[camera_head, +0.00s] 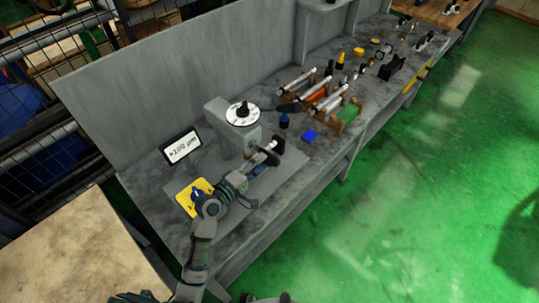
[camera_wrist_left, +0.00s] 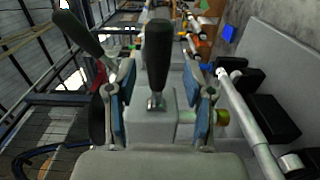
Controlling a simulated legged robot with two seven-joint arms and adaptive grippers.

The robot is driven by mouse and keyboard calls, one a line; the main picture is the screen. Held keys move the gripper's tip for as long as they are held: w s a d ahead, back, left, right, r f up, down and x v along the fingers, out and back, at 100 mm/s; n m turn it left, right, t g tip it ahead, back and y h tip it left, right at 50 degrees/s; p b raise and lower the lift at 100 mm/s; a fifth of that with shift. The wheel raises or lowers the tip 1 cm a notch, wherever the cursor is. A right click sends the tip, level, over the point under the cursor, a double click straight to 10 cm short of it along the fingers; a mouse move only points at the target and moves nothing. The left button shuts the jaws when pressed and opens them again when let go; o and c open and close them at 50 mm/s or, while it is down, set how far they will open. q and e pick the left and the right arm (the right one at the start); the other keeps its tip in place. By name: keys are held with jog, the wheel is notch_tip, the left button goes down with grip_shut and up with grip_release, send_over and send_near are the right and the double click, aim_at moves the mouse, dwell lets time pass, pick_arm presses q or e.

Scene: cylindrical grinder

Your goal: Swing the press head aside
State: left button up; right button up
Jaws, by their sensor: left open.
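The press is a grey upright block (camera_head: 222,122) on the bench with a white round dial (camera_head: 242,113) on top. My left gripper (camera_head: 262,160) is low in front of it, at its lower right side. In the left wrist view, my left gripper (camera_wrist_left: 161,100) is open, with one blue-padded finger on each side. A black handle (camera_wrist_left: 158,55) on a short metal stem rises from a grey block (camera_wrist_left: 150,130) and shows between the fingers, apart from both. Whether it lies at fingertip depth is unclear. My right gripper is not clearly seen.
A black-framed sign (camera_head: 182,147) and a yellow plate (camera_head: 188,199) are left of the press. A blue block (camera_head: 309,136) and a dark blue cup (camera_head: 284,121) are to its right. Racks with rollers (camera_head: 325,95) stand further along the bench. Green floor (camera_head: 400,200) is open on the right.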

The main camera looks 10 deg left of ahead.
aim_at(269, 158)
pick_arm(q)
jog(key=x, duration=0.3)
jog(key=shift+w+d, duration=0.2)
jog(key=shift+w, duration=0.05)
jog(key=shift+w+d, duration=0.1)
jog(key=shift+w, duration=0.1)
jog(key=shift+d, duration=0.1)
jog(key=c, duration=1)
pick_arm(e)
jog(key=shift+s+a+r, duration=0.1)
jog(key=shift+s+r, duration=0.1)
jog(key=shift+s, duration=0.1)
